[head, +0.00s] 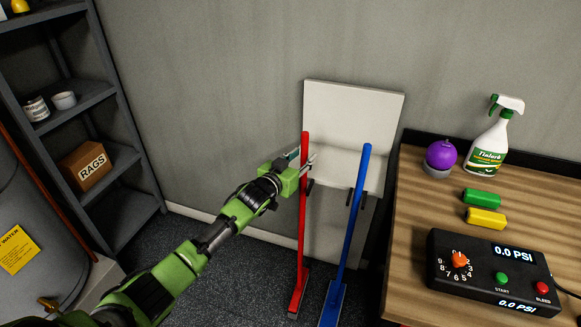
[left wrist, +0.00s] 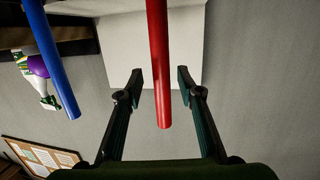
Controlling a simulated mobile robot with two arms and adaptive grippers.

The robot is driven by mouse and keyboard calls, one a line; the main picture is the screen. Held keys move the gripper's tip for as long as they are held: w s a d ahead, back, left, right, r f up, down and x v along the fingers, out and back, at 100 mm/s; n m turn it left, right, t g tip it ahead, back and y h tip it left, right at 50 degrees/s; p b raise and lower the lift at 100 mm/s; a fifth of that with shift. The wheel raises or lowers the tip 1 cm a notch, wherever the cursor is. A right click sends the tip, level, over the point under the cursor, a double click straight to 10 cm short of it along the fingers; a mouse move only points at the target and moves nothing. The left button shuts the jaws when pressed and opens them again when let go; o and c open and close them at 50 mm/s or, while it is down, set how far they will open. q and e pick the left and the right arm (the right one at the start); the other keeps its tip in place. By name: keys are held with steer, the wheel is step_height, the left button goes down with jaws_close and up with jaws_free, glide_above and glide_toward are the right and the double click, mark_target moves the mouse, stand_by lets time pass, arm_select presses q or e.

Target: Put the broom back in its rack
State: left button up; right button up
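A red-handled tool (head: 303,220) stands nearly upright by the left side of a white rack board (head: 350,115) on the wall; its flat red foot is on the floor. A blue-handled tool (head: 354,215) leans at the board's right side, between dark hooks (head: 356,198). Which one is the broom is not clear. My left gripper (head: 303,160) is at the upper part of the red handle. In the left wrist view, its fingers (left wrist: 159,75) are apart on either side of the red handle (left wrist: 158,50), with gaps showing. My right gripper is out of view.
A wooden bench (head: 411,230) at the right holds a spray bottle (head: 487,150), a purple ball-shaped object (head: 441,154) and a pressure box (head: 490,272). A dark shelf (head: 130,165) and a grey tank (head: 35,240) stand at the left. Carpet between is clear.

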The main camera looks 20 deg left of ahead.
arm_select(q)
steer(key=v, duration=1)
steer(key=s+a+f+g+y, duration=0.15)
steer(key=s+f, duration=0.45)
steer(key=f, duration=0.7)
steer(key=s+a+f+g+y, duration=0.1)
steer(key=s+a+f+g, duration=0.15)
steer(key=s+f, duration=0.75)
steer(key=s+a+f+g+y, duration=0.1)
steer(key=s+f+g, duration=0.2)
steer(key=f, duration=1.3)
steer(key=s+d+f+g, duration=0.1)
steer(key=s+f, duration=0.5)
steer(key=s, duration=0.8)
steer(key=s+d+f+g, duration=0.1)
steer(key=s+f+g, duration=0.3)
steer(key=s, duration=1)
steer(key=s+d+f+g, duration=0.1)
steer(key=s+f+g, duration=0.1)
steer(key=s+f, duration=0.7)
steer(key=s, duration=0.4)
steer(key=shift+s+f+g, duration=0.2)
steer(key=shift+s+g, duration=0.2)
